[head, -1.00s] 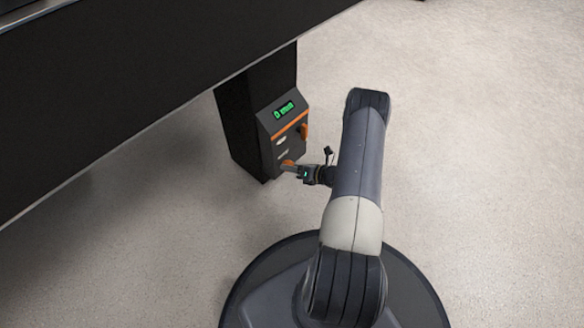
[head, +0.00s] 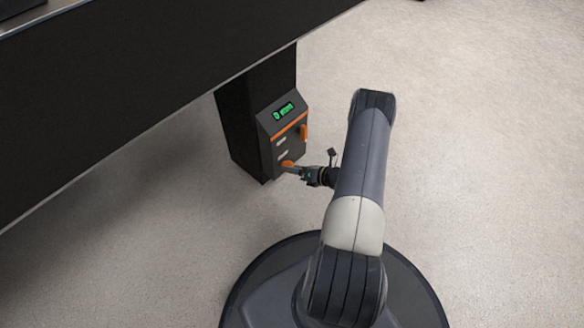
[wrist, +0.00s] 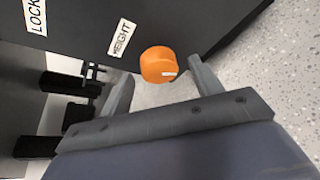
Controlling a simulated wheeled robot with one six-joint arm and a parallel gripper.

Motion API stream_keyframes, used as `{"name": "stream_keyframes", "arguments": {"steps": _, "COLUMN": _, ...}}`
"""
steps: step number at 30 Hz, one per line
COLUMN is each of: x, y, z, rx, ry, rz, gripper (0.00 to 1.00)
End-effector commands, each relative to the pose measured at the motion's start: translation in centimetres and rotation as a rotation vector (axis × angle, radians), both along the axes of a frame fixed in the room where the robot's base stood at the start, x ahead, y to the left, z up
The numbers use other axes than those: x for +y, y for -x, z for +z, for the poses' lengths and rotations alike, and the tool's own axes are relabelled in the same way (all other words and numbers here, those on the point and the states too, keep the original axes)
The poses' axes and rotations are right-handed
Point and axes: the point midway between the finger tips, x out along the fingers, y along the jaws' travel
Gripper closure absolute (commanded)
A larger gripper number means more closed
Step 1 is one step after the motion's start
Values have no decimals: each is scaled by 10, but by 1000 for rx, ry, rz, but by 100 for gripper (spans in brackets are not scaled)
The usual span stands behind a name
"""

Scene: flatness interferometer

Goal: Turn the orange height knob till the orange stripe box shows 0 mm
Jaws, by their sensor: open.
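The orange stripe box (head: 284,128) is a dark control box on the table's leg, with a green lit display (head: 284,111) that seems to read 0, followed by small characters too fine to read. The orange height knob (wrist: 158,65) is low on the box, beside a HEIGHT label (wrist: 122,38). It has a pale mark on its face and also shows in the head view (head: 287,165). My gripper (wrist: 160,85) is open, its two fingers apart on either side of the knob in the wrist view. I cannot tell whether they touch it.
A second orange handle (head: 304,132) sits higher on the box's right side. A LOCK label (wrist: 35,16) shows in the wrist view. The large black table (head: 130,90) overhangs the box at the left. The pale floor (head: 470,130) to the right is clear.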

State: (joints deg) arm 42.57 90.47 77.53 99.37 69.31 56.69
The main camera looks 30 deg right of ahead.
Motion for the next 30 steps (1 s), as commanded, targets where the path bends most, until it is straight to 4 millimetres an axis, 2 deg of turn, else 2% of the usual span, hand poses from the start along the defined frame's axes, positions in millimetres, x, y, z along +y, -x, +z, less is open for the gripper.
{"name": "stream_keyframes", "arguments": {"steps": 1, "x": -6, "y": 8, "z": 7, "rx": 2, "ry": -1, "rz": -4, "gripper": 39}}
{"name": "stream_keyframes", "arguments": {"steps": 9, "x": -34, "y": 50, "z": 23, "rx": 1, "ry": -1, "rz": -5, "gripper": 39}}
{"name": "stream_keyframes", "arguments": {"steps": 15, "x": -46, "y": 69, "z": 29, "rx": 1, "ry": -1, "rz": -3, "gripper": 39}}
{"name": "stream_keyframes", "arguments": {"steps": 30, "x": -49, "y": 74, "z": 29, "rx": 1, "ry": -1, "rz": 0, "gripper": 39}}
